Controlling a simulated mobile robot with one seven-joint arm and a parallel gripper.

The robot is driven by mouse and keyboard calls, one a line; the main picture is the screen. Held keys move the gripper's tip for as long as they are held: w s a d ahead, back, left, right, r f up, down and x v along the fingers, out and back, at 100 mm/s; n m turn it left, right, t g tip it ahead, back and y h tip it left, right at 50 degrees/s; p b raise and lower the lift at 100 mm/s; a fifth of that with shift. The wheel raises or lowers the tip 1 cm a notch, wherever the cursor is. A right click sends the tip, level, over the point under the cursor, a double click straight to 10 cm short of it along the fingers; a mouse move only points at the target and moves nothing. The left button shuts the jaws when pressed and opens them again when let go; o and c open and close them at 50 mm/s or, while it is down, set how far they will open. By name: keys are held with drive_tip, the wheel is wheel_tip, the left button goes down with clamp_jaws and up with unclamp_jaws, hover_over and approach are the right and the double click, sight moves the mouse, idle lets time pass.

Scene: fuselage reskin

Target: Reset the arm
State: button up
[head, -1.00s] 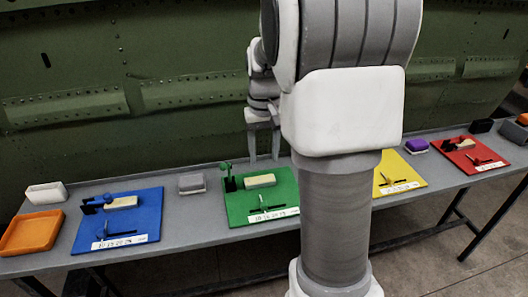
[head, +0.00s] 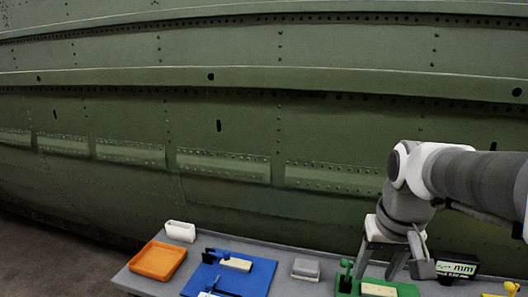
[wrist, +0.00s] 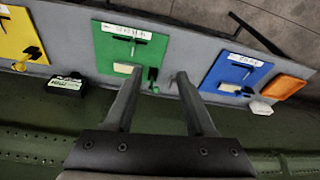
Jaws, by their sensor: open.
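My gripper (head: 378,270) is at the right of the head view, its two fingers pointing down and spread apart, with nothing between them. It is above or behind the green mat (head: 404,289); the exact height cannot be told. In the wrist view my gripper (wrist: 157,74) also shows open and empty, with the green mat (wrist: 117,50) beyond the fingertips. My arm reaches in from the right edge of the head view, bent at the joint above the gripper.
The grey bench (head: 140,285) carries an orange tray (head: 157,261), a white bin (head: 180,231), a blue mat (head: 258,278) and a grey block (head: 305,268). A small display (head: 457,268) reading "mm" stands right of the gripper. The green fuselage wall (head: 230,110) rises behind.

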drive_tip(key=s+a+n+t, duration=0.1)
drive_tip(key=s+a+t, duration=0.1)
drive_tip(key=s+a, duration=0.3)
drive_tip(key=s, duration=0.4)
drive_tip(key=shift+s+a+r+n+t, duration=0.3)
drive_tip(key=shift+s+a+r+t, duration=0.05)
drive_tip(key=shift+s+r+t, duration=0.05)
